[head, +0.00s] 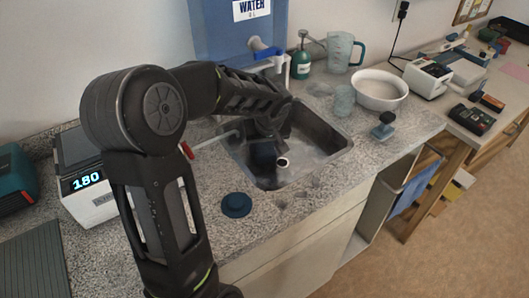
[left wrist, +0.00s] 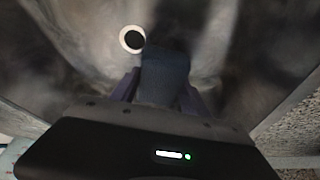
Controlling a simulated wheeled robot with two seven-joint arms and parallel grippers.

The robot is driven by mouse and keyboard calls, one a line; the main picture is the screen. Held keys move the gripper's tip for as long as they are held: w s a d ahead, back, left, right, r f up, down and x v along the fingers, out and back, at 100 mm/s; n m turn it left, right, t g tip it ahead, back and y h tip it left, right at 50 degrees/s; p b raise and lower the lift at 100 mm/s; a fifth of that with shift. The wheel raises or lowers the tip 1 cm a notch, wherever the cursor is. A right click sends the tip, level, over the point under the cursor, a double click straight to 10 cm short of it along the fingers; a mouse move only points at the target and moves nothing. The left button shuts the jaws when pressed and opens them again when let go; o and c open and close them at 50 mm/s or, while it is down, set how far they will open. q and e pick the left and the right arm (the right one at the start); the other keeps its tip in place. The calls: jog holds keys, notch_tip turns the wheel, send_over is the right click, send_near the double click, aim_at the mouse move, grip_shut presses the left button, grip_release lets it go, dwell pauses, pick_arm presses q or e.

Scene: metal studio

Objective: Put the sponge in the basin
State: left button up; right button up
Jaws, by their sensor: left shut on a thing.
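The basin (head: 318,166) is a grey metal sink set into the speckled counter. My left gripper (head: 264,146) reaches down into it from above. In the left wrist view, my left gripper (left wrist: 163,92) is shut on a dark blue block, the sponge (left wrist: 165,75). The sponge (head: 263,155) shows as a dark patch inside the basin, beside the white-ringed drain (head: 282,162). The drain also shows in the left wrist view (left wrist: 132,39). I cannot tell whether the sponge touches the basin floor. My right gripper is not in view.
A dark blue round stopper-like piece (head: 236,205) lies on the counter in front of the basin. A scale (head: 90,200) stands left. A white bowl (head: 379,90), clear cup (head: 344,100), jug (head: 340,52) and green bottle (head: 301,66) stand behind and right. A blue water tank (head: 215,30) is behind.

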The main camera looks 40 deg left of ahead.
pick_arm(q)
jog(key=shift+f, duration=0.6)
jog(key=shift+f, duration=0.2)
jog(key=o, duration=1.4)
jog(key=shift+r, duration=0.4)
jog(key=v, duration=1.1)
jog(key=shift+s+d+r, duration=0.15)
jog(key=shift+d+r, duration=0.05)
jog(key=shift+r, duration=0.1)
